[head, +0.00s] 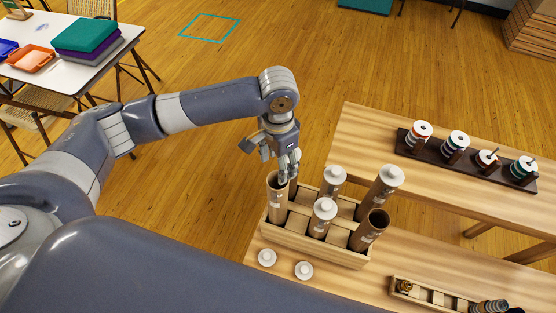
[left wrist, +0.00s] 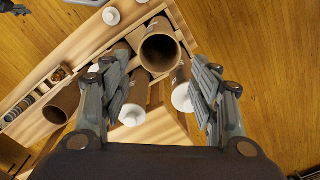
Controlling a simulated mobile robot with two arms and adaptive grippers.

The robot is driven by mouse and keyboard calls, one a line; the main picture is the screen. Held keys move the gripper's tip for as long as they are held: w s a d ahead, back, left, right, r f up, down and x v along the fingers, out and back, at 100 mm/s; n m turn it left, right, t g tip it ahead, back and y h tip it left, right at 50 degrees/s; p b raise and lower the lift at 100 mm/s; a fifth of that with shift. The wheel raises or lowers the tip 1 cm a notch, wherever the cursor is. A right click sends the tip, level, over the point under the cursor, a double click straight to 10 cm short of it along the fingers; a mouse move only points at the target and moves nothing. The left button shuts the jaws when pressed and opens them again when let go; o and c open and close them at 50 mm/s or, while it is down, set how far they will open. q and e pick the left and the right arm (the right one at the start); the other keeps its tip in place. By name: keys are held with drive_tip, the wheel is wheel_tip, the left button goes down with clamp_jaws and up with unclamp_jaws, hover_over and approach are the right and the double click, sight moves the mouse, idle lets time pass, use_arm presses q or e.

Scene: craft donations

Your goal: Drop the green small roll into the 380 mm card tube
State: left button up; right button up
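A wooden divided crate (head: 340,252) holds several brown card tubes. Two stand uncapped: one at the left (head: 277,205) and one at the front right (head: 368,232). The others wear white caps. I cannot read which is the 380 mm one. My left gripper (head: 289,172) is over the mouth of the left uncapped tube. In the left wrist view the fingers (left wrist: 162,95) are apart with nothing between them, and that tube's dark round mouth (left wrist: 160,50) shows beyond them. I cannot make out a green small roll; the tube's inside is dark.
A slotted wooden tray (head: 437,297) with small rolls is at the bottom right. A dark rack (head: 440,158) of spools stands on the farther table.

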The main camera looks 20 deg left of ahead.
use_arm(q)
wheel_tip(320, 180, up, 12)
idle(0.6)
idle(0.5)
